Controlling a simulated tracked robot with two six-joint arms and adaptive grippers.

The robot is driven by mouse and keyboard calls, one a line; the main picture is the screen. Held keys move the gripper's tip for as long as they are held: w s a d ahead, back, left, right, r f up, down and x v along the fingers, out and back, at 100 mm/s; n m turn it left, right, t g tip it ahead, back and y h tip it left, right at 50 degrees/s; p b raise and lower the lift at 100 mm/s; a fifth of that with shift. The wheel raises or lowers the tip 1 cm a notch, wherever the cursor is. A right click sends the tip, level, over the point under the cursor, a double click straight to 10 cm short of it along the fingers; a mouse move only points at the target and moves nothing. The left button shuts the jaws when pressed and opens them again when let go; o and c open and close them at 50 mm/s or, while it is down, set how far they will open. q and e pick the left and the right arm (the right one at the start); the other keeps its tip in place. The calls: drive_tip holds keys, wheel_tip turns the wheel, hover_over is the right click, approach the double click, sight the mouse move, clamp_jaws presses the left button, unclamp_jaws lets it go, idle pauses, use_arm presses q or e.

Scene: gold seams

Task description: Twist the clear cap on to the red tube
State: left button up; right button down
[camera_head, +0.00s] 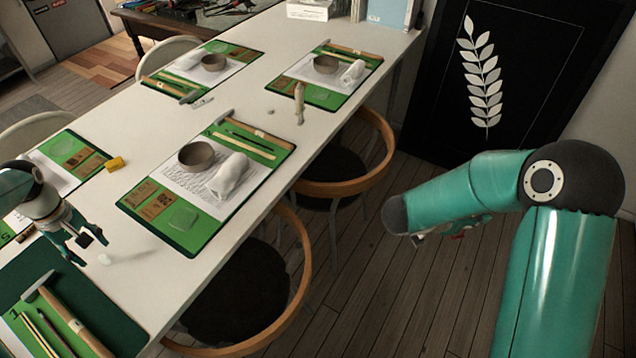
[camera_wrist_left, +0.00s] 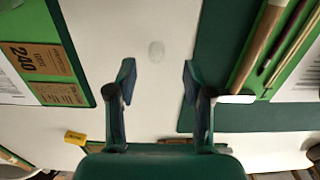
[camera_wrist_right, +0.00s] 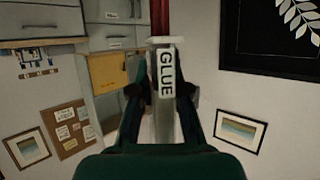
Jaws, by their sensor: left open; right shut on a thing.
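The red tube (camera_wrist_right: 161,18) stands up in the right wrist view, with a pale lower part labelled GLUE between my right fingers. My right gripper (camera_wrist_right: 160,97) is shut on it. In the head view the right gripper is mostly hidden behind its own arm, and only a small red bit of the tube (camera_head: 458,236) shows. A small translucent oval, which looks like the clear cap (camera_wrist_left: 156,50), lies on the white table ahead of my left gripper (camera_wrist_left: 157,75). It shows as a pale spot in the head view (camera_head: 105,259). The left gripper (camera_head: 84,250) is open and empty above the table.
A dark green mat with a hammer (camera_head: 70,322) lies near the cap. A green place mat (camera_head: 188,238) with a bowl (camera_head: 197,158) and white cloth roll (camera_head: 228,176) lies across from it. A yellow block (camera_head: 115,163) sits farther back. Chairs line the table; floor is open below my right arm.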

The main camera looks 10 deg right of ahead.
sight(102, 258)
use_arm(q)
drive_tip(key=shift+w+f+p, duration=0.2)
drive_tip(key=shift+f+p, duration=0.15)
drive_tip(key=shift+f, duration=2.25)
drive_tip(key=c, duration=0.8)
